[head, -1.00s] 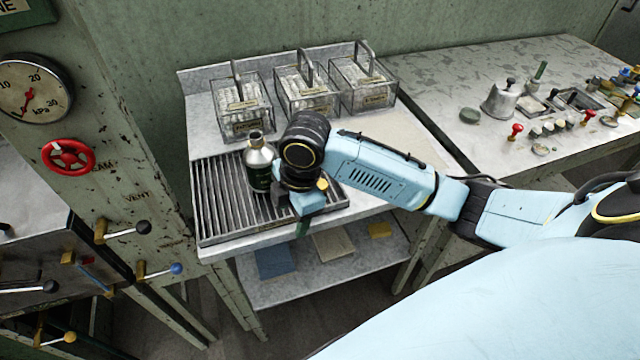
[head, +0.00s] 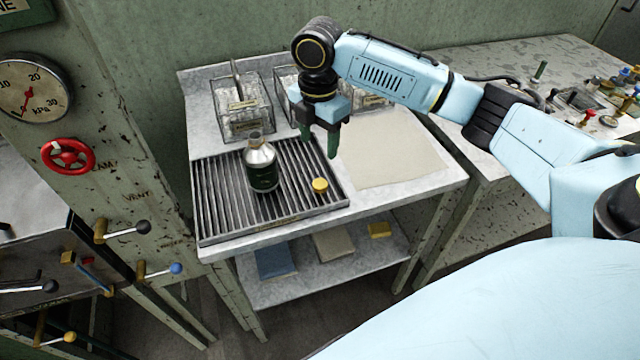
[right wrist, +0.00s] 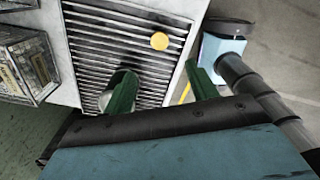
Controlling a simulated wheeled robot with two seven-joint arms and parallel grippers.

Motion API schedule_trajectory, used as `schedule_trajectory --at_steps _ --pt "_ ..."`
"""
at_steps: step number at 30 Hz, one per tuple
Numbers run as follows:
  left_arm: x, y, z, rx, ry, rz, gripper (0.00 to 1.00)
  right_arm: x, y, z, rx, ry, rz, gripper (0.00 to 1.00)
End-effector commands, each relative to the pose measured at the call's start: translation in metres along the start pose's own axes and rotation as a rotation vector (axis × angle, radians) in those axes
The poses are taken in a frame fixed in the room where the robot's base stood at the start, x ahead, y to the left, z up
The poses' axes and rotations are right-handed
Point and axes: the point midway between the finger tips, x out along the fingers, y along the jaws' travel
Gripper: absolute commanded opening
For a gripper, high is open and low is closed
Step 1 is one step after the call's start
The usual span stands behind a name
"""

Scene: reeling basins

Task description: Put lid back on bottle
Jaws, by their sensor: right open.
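The bottle (head: 262,168) stands upright on the slatted drain rack, with a silvery shoulder and a dark labelled body. Its neck shows no lid. A small round yellow lid (head: 320,186) lies on the rack to the right of the bottle; it also shows in the right wrist view (right wrist: 159,41). My right gripper (head: 333,148) is open and empty, raised above the rack's right back edge, behind the lid. My left gripper is not in view.
The slatted rack (head: 222,200) lies on a pale table. Clear lidded boxes (head: 240,115) stand at the back, partly behind my right gripper. A beige cloth (head: 395,155) lies on the right. A lower shelf (head: 300,285) holds folded cloths.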

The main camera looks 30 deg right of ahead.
Motion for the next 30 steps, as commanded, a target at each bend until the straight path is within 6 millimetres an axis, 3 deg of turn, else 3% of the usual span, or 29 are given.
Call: schedule_trajectory --at_steps 9,14,24,30 --pt "0.008 0.000 0.000 0.000 0.001 0.000 0.00 0.060 -0.001 0.000 0.000 0.001 -0.002 0.58" --pt "0.009 0.000 0.000 0.000 0.001 0.000 0.00 0.071 0.000 0.000 0.000 0.000 0.000 0.58" --pt "0.009 0.000 0.000 -0.001 0.001 0.000 0.00 0.073 0.000 0.000 0.000 0.000 -0.001 0.58" --pt "0.014 0.000 0.000 -0.001 0.001 0.000 0.00 0.102 -0.001 0.004 0.001 0.001 -0.002 0.58"
